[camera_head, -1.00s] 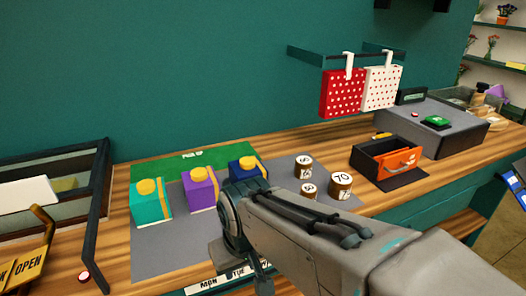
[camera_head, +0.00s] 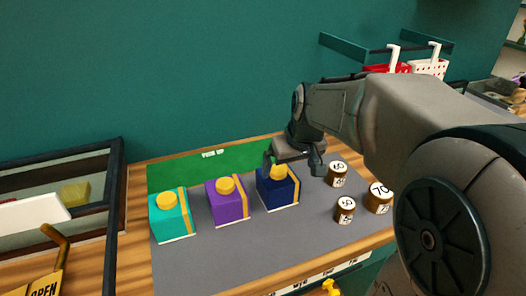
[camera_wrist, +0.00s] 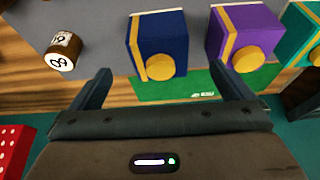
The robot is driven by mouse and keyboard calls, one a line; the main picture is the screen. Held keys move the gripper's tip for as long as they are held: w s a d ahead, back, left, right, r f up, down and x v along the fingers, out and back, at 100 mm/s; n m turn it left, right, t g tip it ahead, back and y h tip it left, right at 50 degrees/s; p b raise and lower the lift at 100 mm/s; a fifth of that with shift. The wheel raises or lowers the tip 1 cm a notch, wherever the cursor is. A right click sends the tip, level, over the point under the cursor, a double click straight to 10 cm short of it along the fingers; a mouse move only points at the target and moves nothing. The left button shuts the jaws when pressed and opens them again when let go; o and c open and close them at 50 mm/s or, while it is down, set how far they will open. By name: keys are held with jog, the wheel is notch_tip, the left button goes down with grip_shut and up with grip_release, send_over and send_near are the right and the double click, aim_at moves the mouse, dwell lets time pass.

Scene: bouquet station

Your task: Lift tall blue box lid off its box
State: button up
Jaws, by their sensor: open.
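The tall blue box (camera_head: 279,193) stands upright on the grey mat, at the right end of a row of three boxes. Its lid (camera_head: 279,178) is dark blue with a gold band and a round yellow knob (camera_head: 278,171), and it sits on the box. My gripper (camera_head: 294,165) is at the knob's height, just behind and to the right of the box. In the wrist view my gripper (camera_wrist: 165,80) is open and empty, with the blue box (camera_wrist: 157,42) and its knob (camera_wrist: 160,67) ahead between the fingers. I see no contact with the knob.
A purple box (camera_head: 227,201) and a teal box (camera_head: 172,215) with like knobs stand to the left. Several numbered brown cylinders (camera_head: 379,197) stand to the right on the grey mat (camera_head: 240,244). A green strip (camera_head: 200,172) lies behind the boxes. The wall is close behind.

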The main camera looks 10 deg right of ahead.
aim_at(281, 172)
jog(key=w+f, duration=0.3)
jog(key=f, duration=0.1)
jog(key=w+f, duration=0.2)
jog(key=f, duration=0.1)
jog(key=shift+w+a+p, duration=0.2)
jog(key=shift+w+p, duration=0.15)
jog(key=shift+w+p+x, duration=0.1)
jog(key=shift+p+x, duration=0.2)
jog(key=shift+x, duration=1.05)
jog(key=shift+w+p+x, duration=0.15)
jog(key=shift+p+x, duration=0.15)
jog(key=shift+x, duration=1.05)
jog(key=shift+a+r, duration=0.15)
jog(key=c, duration=0.7)
